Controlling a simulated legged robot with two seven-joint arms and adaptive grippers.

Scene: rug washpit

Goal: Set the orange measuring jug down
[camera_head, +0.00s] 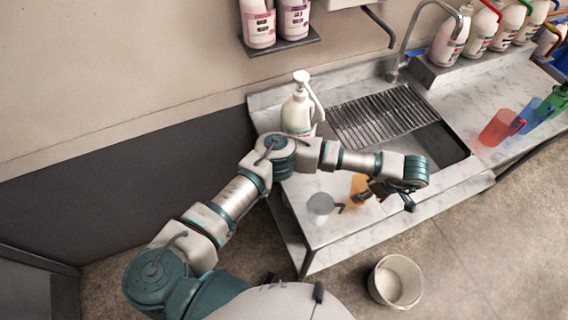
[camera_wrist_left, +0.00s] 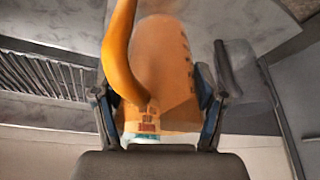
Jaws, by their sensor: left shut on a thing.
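The orange measuring jug (camera_head: 358,187) is at the front part of the marble counter, partly hidden behind my left gripper (camera_head: 378,193). In the left wrist view the jug (camera_wrist_left: 165,75) fills the middle, with its curved handle toward the camera. My left gripper's two fingers (camera_wrist_left: 158,110) are on either side of the jug and shut on it. Whether the jug's base touches the counter cannot be told. My right gripper is not in view.
A clear jug (camera_head: 320,206) stands left of the orange jug. A pump bottle (camera_head: 298,112) stands behind. The sink with its metal rack (camera_head: 385,117) lies behind right. Red (camera_head: 502,127) and green (camera_head: 532,112) jugs are at right. A white bucket (camera_head: 396,281) stands on the floor.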

